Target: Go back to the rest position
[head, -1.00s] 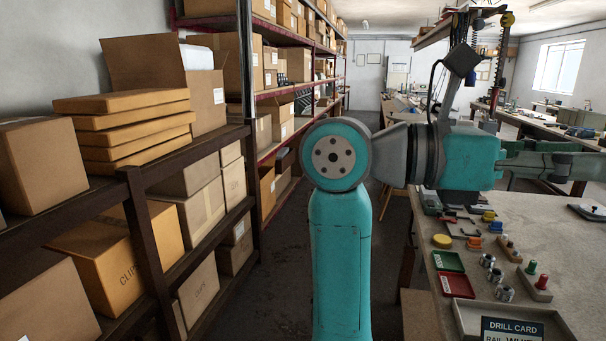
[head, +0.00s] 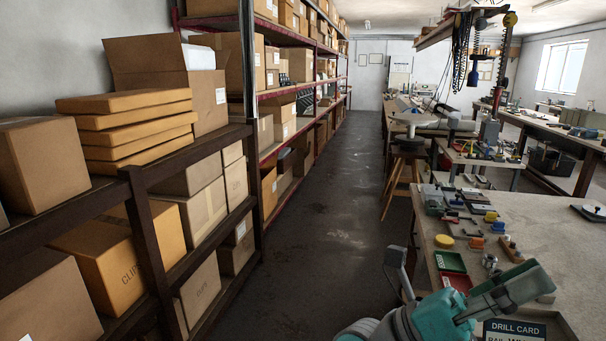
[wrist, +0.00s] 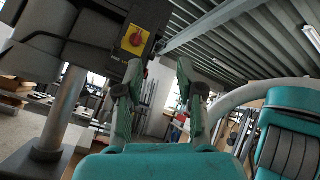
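My gripper (wrist: 158,66) shows in the wrist view with its two green fingers apart and only background between them. It is open and empty. In the head view my gripper shows low at the right, in front of the near workbench (head: 540,225), with its green fingers pointing right. It covers part of the bench's near end and part of the drill card (head: 515,328). The rest of my arm is mostly below the frame.
Shelves of cardboard boxes (head: 128,285) line the left. The aisle floor (head: 335,200) is clear. A wooden stool (head: 402,175) stands beside the benches. A red tray (head: 456,282), a green tray (head: 450,261) and small parts lie on the bench. The wrist view shows a grey post (wrist: 60,115) close at left.

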